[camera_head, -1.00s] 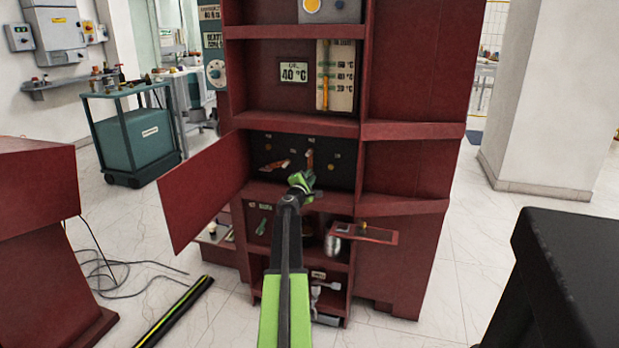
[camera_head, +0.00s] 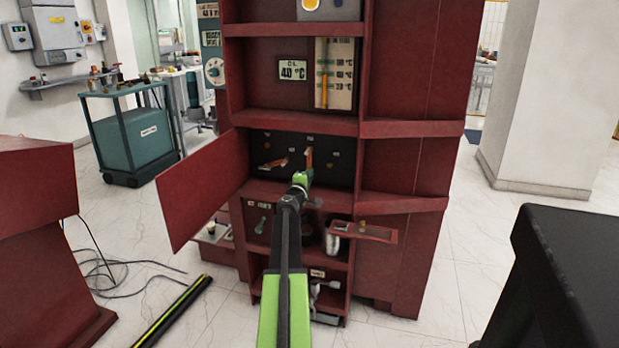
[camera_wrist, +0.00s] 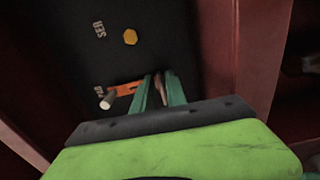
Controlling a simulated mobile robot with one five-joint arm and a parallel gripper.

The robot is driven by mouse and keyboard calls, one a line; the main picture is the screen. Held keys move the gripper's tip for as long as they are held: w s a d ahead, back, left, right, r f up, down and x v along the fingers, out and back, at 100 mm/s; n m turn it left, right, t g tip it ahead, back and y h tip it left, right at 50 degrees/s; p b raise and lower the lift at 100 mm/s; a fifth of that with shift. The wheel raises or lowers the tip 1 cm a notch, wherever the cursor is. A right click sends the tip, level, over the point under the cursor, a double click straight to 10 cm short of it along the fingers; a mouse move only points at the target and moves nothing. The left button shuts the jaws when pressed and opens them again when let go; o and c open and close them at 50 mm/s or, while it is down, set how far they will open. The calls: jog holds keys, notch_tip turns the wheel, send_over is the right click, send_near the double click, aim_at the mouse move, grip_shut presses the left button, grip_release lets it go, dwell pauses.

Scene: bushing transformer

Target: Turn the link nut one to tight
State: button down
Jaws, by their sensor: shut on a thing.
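Two copper-orange links sit on the black panel (camera_head: 340,172) in the red cabinet. One link (camera_head: 309,157) stands upright just above my gripper (camera_head: 302,178), and the other (camera_head: 275,163) slants to the left. In the wrist view an orange link (camera_wrist: 126,89) carries a grey round stud (camera_wrist: 107,101) at its left end. My gripper's green fingers (camera_wrist: 161,92) are at its right end, shut on a small brownish piece. That piece lies where a link nut would be, but the fingers hide most of it. I cannot tell how tight it is.
A yellow hex nut (camera_wrist: 130,37) shows on the panel in the wrist view. The cabinet's door (camera_head: 203,187) stands open at the left. A small red shelf (camera_head: 362,231) juts out at the lower right. Red cabinet walls flank the panel.

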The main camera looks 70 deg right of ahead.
jog(key=c, duration=1.6)
grip_release()
jog(key=s+a, duration=0.1)
jog(key=a, duration=1.6)
jog(key=shift+a, duration=0.2)
jog(key=shift+s, duration=0.1)
